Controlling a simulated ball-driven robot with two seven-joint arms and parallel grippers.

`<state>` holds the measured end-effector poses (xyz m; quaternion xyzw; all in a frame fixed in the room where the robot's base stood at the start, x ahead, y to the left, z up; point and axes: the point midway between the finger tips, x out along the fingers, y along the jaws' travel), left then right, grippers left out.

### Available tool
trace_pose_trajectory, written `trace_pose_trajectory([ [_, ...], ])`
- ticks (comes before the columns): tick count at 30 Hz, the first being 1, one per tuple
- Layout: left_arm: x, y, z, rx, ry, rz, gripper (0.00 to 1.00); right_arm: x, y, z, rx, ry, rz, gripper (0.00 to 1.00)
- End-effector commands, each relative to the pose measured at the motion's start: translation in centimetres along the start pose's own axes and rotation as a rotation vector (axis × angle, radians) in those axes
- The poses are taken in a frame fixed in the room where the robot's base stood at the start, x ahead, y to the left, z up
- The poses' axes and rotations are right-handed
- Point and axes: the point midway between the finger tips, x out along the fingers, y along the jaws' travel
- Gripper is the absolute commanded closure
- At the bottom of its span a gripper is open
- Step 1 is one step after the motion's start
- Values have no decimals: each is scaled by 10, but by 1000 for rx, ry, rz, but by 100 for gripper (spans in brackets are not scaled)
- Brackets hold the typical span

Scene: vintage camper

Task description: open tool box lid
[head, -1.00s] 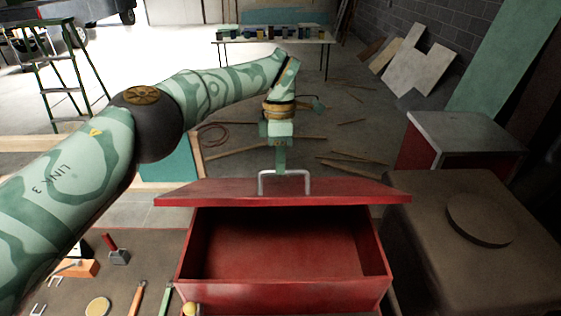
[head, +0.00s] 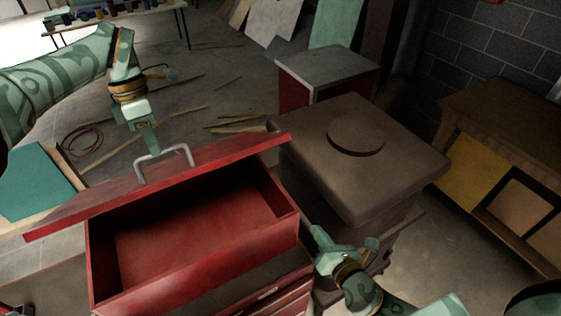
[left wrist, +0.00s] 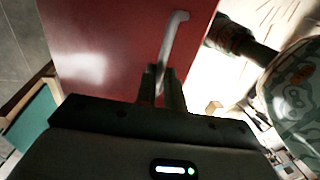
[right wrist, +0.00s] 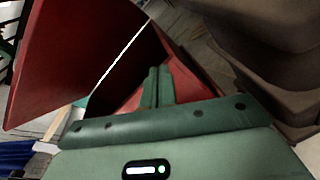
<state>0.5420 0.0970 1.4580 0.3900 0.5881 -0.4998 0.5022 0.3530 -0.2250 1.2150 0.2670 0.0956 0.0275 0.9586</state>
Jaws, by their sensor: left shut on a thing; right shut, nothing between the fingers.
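The red tool box (head: 192,277) is open, and its interior looks empty. Its red lid (head: 90,207) is raised and tilted up along the far side, and it carries a grey metal handle (head: 190,152). My left gripper (head: 150,146) is shut on the handle. In the left wrist view the fingers (left wrist: 162,85) are closed around the handle (left wrist: 177,35) against the lid's red face (left wrist: 110,45). My right gripper (head: 318,236) is shut and empty beside the box's near right corner. The right wrist view shows its fingers (right wrist: 157,86) together, with the lid (right wrist: 75,45) at left.
A brown block-like stand (head: 400,165) with a round top piece is close to the right of the box. Behind it is a grey-topped red cabinet (head: 325,68). A wooden cabinet (head: 510,130) stands far right. Wood strips lie on the open floor behind.

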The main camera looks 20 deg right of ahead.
Motion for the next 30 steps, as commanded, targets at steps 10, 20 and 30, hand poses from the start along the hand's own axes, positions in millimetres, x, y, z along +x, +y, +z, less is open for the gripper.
trace_pose_trajectory([
  [10,4,6,-6,-2,12,19,100,-13,91,73,-539,-330,193,100],
  [20,4,6,-6,-2,12,19,100,37,105,87,-546,-332,188,100],
  [30,5,6,-6,-2,12,19,100,87,126,113,-541,-329,188,100],
])
